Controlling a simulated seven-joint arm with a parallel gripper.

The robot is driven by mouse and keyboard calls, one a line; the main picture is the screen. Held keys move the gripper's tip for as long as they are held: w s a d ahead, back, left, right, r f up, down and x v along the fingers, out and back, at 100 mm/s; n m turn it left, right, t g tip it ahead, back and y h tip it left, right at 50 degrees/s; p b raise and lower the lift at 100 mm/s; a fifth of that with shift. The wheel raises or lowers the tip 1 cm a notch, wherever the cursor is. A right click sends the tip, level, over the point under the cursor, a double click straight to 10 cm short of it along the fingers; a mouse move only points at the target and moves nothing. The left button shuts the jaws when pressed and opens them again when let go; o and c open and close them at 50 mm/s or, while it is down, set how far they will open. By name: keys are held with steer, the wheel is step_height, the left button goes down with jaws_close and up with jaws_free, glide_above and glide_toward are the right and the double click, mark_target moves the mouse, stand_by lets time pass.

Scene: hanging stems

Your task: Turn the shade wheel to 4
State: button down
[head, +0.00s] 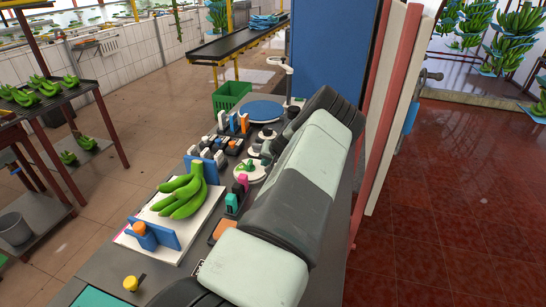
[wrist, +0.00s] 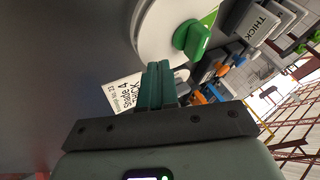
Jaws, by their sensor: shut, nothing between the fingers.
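The shade wheel, a white disc (wrist: 155,30) with a green raised knob (wrist: 194,40) and a green sector, is at the top of the wrist view. In the head view, a pale disc with green on it (head: 250,171) appears to be the same wheel, beside my arm. My gripper (wrist: 163,72) has its teal fingers together with nothing between them. Its fingertips are near the wheel's lower rim, to the lower left of the knob; contact with the rim cannot be told. The wheel's setting is not readable.
Blocks labelled "THICK" (wrist: 262,22) and orange and blue tools stand right of the wheel. In the head view, green bananas (head: 183,196) lie on a white board, with a blue round plate (head: 263,111) farther back. My arm covers the bench's right side.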

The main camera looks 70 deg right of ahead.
mark_target(250, 165)
steer(key=shift+w+a+r, duration=0.1)
steer(key=shift+w, duration=0.7)
steer(key=shift+w+a+r, duration=0.1)
steer(key=shift+w, duration=0.65)
steer(key=shift+w, duration=0.1)
steer(key=shift+w+d, duration=0.25)
steer(key=shift+w, duration=0.2)
